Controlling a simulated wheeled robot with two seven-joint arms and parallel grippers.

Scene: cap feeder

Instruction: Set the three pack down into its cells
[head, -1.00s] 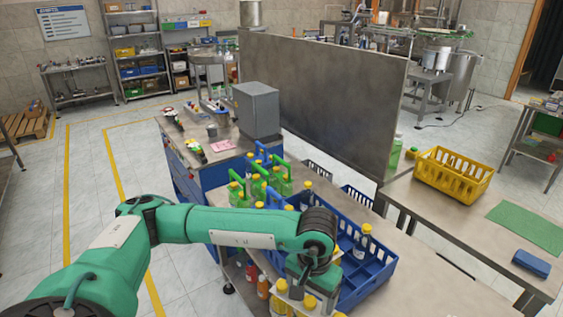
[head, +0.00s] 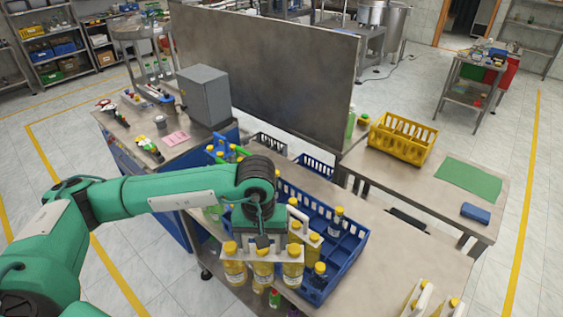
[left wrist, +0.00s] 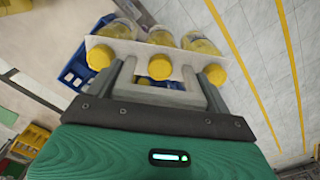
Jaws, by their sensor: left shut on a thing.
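The three pack is a white carrier (head: 283,254) with three yellow-capped bottles of yellow liquid (head: 263,272). My left gripper (head: 264,241) is shut on it and holds it at the near-left side of the blue crate (head: 352,250). In the left wrist view the carrier (left wrist: 148,47) sits between the fingers of my left gripper (left wrist: 165,85), its bottles in a row. The crate has divided cells. A yellow-capped bottle (head: 336,222) stands in one, and another (head: 318,274) shows at its near side. The pack and arm hide part of the crate. My right gripper is out of view.
Another yellow pack (head: 304,238) shows just behind the held one. More yellow-capped packs (head: 430,302) are at the lower right edge. A yellow crate (head: 401,139) and green mat (head: 468,180) lie on the right table.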

